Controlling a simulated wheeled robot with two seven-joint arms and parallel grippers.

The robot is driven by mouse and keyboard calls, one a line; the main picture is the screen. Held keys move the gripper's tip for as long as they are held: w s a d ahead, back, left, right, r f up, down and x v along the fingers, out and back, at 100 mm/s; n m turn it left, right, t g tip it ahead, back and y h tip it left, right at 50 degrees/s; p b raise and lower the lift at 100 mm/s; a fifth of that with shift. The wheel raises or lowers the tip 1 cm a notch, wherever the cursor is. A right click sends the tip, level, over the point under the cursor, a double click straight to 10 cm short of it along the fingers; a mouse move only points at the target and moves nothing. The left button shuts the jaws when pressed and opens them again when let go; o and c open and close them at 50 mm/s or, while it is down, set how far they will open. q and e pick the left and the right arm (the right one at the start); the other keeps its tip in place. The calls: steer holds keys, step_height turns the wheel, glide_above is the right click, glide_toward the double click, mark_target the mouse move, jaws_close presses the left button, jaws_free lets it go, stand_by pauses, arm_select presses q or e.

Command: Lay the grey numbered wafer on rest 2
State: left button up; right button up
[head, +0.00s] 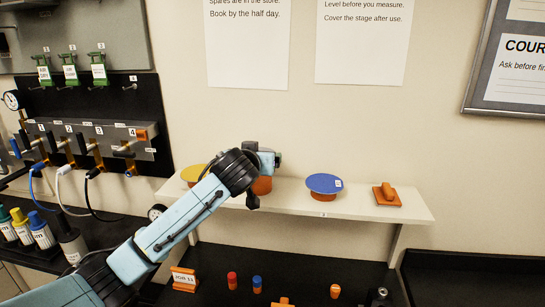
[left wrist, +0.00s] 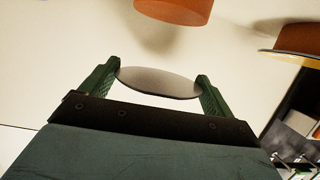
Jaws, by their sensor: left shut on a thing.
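My left gripper (left wrist: 156,76) is shut on the grey wafer (left wrist: 162,84), a thin disc held by its edges between the two green fingers in the left wrist view. No number shows on its visible face. In the head view my left arm reaches over the wall shelf and hides the wafer and fingertips. A bare orange rest (left wrist: 172,10) is just beyond the wafer in the left wrist view; part of it shows behind my wrist in the head view (head: 262,186). Its number cannot be read. My right gripper is not in view.
On the white shelf (head: 370,211), a yellow disc (head: 192,173) sits left of my wrist and a blue disc (head: 324,183) on an orange rest sits right. An orange block with a handle (head: 387,195) is at the right end. Pegs stand on the dark bench below.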

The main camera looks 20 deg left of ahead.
mark_target(259, 179)
arm_select(q)
steer(key=shift+d, duration=0.25)
steer(key=shift+s+d+p, duration=0.15)
steer(key=shift+s+p, duration=0.2)
steer(key=shift+s, duration=0.15)
step_height(259, 179, down, 4)
steer(key=b, duration=0.2)
steer(key=shift+f+b, duration=0.25)
steer(key=shift+b, duration=0.1)
steer(key=shift+f, duration=0.25)
steer(key=shift+f, duration=0.4)
steer(key=shift+f+b, duration=0.2)
steer(key=shift+b, duration=0.1)
steer(key=o, duration=1.2)
steer(key=shift+c, duration=0.2)
